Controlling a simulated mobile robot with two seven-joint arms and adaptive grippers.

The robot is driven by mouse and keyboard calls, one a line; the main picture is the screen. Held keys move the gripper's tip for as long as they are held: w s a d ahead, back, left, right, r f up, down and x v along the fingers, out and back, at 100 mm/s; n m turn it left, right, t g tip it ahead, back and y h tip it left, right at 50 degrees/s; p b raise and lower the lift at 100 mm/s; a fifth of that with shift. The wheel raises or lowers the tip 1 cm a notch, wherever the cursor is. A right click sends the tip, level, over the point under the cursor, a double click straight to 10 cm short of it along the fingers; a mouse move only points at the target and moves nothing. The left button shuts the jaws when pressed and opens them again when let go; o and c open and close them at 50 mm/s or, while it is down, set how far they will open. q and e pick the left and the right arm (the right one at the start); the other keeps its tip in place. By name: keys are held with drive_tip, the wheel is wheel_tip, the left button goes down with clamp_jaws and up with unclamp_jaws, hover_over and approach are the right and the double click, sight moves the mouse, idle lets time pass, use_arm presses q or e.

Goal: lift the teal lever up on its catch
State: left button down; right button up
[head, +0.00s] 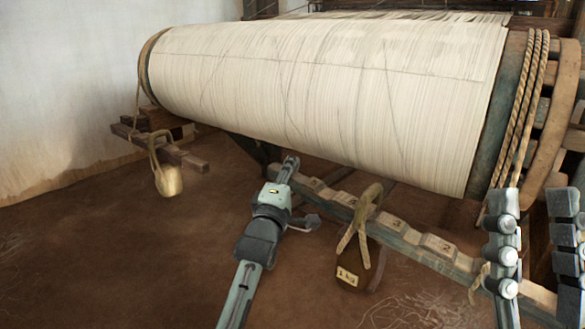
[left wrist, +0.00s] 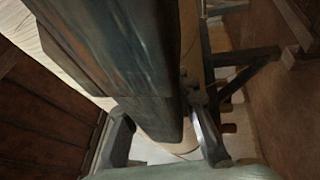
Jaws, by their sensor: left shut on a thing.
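A long grey-teal notched beam with numbered pale plates, which looks like the teal lever (head: 412,240), slopes below the cloth roller in the head view. My left gripper (head: 289,165) reaches up from the bottom to the beam's far left part. In the left wrist view, a broad dark teal bar (left wrist: 135,70) fills the space between the fingers of my left gripper (left wrist: 165,140), and they are shut on it. The fingertips are partly hidden there. I cannot make out the catch for certain. My right gripper is not in view.
A dark weight marked 1 kg (head: 358,268) hangs by rope from the beam, right of my left arm. A brass weight (head: 168,181) hangs at the left. The cloth roller (head: 325,85) lies overhead. Studded upright bars (head: 503,240) stand at the right. Bare floor (head: 130,265) is at lower left.

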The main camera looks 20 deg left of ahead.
use_arm(q)
drive_tip(key=c, duration=1.2)
unclamp_jaws()
drive_tip(key=shift+f, duration=0.5)
drive_tip(key=v, duration=1.2)
drive_tip(key=shift+s+r, duration=0.1)
drive_tip(key=shift+r, duration=0.15)
